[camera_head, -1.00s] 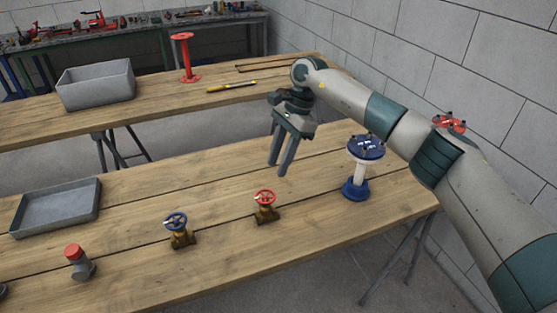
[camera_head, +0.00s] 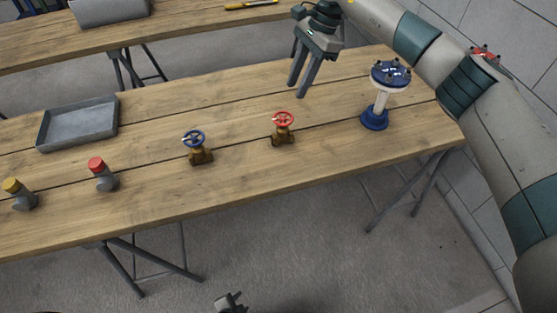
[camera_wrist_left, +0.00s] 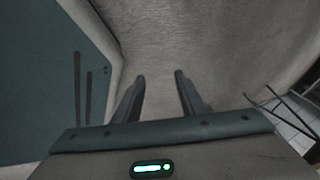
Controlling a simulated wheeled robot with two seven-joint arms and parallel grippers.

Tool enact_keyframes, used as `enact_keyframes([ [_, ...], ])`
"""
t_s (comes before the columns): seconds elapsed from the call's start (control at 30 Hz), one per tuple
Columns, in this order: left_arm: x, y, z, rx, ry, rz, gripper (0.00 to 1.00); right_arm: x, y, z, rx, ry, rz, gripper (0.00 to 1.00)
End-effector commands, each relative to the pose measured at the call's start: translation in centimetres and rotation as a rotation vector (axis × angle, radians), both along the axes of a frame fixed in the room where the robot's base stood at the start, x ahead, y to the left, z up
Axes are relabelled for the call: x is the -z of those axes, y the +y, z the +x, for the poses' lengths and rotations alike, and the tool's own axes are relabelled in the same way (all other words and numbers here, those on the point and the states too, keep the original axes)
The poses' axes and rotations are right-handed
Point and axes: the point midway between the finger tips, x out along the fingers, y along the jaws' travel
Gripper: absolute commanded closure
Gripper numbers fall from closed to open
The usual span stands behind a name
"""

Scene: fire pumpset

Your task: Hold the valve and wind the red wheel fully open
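The valve (camera_head: 283,138) has a brass body and a red wheel (camera_head: 284,120) on top. It stands upright on the near wooden table, right of the middle. My right gripper (camera_head: 299,90) hangs above the table behind the valve, its two fingers apart and empty. It does not touch the valve. My left gripper (camera_head: 232,302) shows only in part at the bottom edge, below the table's front edge. In the left wrist view its two fingers (camera_wrist_left: 158,85) are apart with nothing between them.
A similar valve with a blue wheel (camera_head: 194,140) stands to the left. A blue and white flanged stand (camera_head: 380,100) is to the right. Red-capped (camera_head: 98,165) and yellow-capped (camera_head: 13,187) fittings and a grey tray (camera_head: 78,143) are further left. A second table (camera_head: 190,35) is behind.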

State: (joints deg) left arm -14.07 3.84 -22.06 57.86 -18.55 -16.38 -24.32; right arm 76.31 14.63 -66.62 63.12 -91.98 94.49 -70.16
Motion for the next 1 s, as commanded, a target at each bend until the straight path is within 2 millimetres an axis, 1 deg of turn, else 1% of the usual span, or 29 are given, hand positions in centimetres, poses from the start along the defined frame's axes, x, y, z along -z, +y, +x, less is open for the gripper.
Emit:
enact_keyframes([
  [0.03,-1.4,-1.4,2.0,0.079,-0.050,0.026,0.62,0.0,0.0,0.0,0.000,0.000,0.000,0.69],
  [0.17,-5.1,-4.5,6.3,0.274,-0.172,0.113,0.62,0.0,0.0,0.0,0.000,0.000,0.000,0.69],
  [0.2,-6.3,-5.5,7.5,0.330,-0.212,0.142,0.62,0.0,0.0,0.0,0.000,0.000,0.000,0.69],
  [0.27,-8.2,-7.0,9.2,0.412,-0.272,0.187,0.62,0.0,0.0,0.0,0.000,0.000,0.000,0.69],
  [0.3,-9.5,-7.9,10.3,0.465,-0.311,0.219,0.62,0.0,0.0,0.0,0.000,0.000,0.000,0.69],
  [0.37,-11.6,-9.4,11.8,0.539,-0.372,0.268,0.62,0.0,0.0,0.0,0.000,0.000,0.000,0.69],
  [0.4,-13.0,-10.4,12.8,0.587,-0.414,0.303,0.62,0.0,0.0,0.0,0.000,0.000,0.000,0.69],
  [0.47,-15.3,-11.8,14.2,0.654,-0.475,0.357,0.62,0.0,0.0,0.0,0.000,0.000,0.000,0.69],
  [0.5,-16.8,-12.7,15.0,0.698,-0.517,0.395,0.62,0.0,0.0,0.0,0.000,0.000,0.000,0.69],
  [0.57,-19.2,-14.0,16.2,0.757,-0.579,0.452,0.62,0.0,0.0,0.0,0.000,0.000,0.000,0.69],
  [0.73,-26.3,-17.7,18.8,0.903,-0.756,0.633,0.62,0.0,0.0,0.0,0.000,0.000,0.000,0.69],
  [0.87,-32.1,-20.1,20.0,0.987,-0.887,0.783,0.62,0.0,0.0,0.0,0.000,0.000,0.000,0.69],
  [0.9,-33.9,-20.8,20.3,1.006,-0.925,0.832,0.62,0.0,0.0,0.0,0.000,0.000,0.000,0.69],
  [0.97,-36.7,-21.8,20.6,1.032,-0.982,0.906,0.62,0.0,0.0,0.0,0.000,0.000,0.000,0.69],
  [1.0,-38.6,-22.4,20.7,1.045,-1.020,0.958,0.62,0.0,0.0,0.0,0.000,0.000,0.000,0.69],
])
